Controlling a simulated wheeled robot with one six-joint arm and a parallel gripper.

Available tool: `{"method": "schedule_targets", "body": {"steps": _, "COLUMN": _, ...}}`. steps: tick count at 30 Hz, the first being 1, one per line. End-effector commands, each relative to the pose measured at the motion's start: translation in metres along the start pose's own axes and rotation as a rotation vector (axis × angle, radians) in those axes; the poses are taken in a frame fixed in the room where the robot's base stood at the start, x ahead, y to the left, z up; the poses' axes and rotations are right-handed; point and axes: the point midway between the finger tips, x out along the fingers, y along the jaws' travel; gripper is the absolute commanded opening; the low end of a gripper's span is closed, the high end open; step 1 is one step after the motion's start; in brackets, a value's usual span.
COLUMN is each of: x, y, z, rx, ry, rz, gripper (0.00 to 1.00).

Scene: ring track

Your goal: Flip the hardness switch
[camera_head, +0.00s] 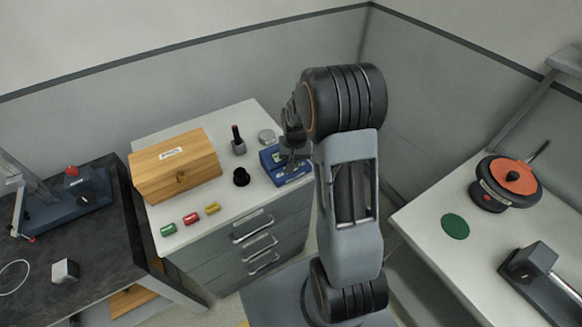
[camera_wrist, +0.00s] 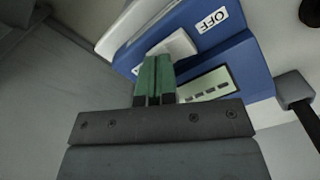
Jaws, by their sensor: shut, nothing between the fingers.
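The blue box (camera_head: 277,177) stands at the right front of the white cabinet top, below my gripper (camera_head: 291,152). In the wrist view the blue box (camera_wrist: 247,62) carries a white switch piece (camera_wrist: 178,43), an "OFF" label (camera_wrist: 212,19) and a pale panel with dark marks (camera_wrist: 208,85). A second label beside the switch is mostly hidden by my fingers. My gripper's green fingertips (camera_wrist: 155,72) are together with nothing between them. They are at the near edge of the white switch piece; I cannot tell whether they touch it.
On the cabinet top (camera_head: 215,235) are a wooden box (camera_head: 175,165), a stamp-like tool (camera_head: 238,142), a round tin (camera_head: 267,137), a black knob-shaped piece (camera_head: 241,177) and small coloured blocks (camera_head: 190,218). A dark bench stands left, a white table (camera_head: 420,222) right.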

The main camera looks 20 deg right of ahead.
Motion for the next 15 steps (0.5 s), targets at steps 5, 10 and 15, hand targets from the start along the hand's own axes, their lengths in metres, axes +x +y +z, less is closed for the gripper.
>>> {"method": "schedule_targets", "body": {"steps": 5, "x": -0.006, "y": 0.000, "z": 0.001, "rx": 0.000, "ry": -0.004, "rz": 0.001, "gripper": 0.00}}
{"method": "schedule_targets", "body": {"steps": 10, "x": -0.020, "y": 0.000, "z": 0.001, "rx": 0.000, "ry": -0.003, "rz": 0.001, "gripper": 0.00}}
{"method": "schedule_targets", "body": {"steps": 15, "x": -0.034, "y": 0.000, "z": 0.000, "rx": 0.000, "ry": -0.002, "rz": 0.000, "gripper": 0.00}}
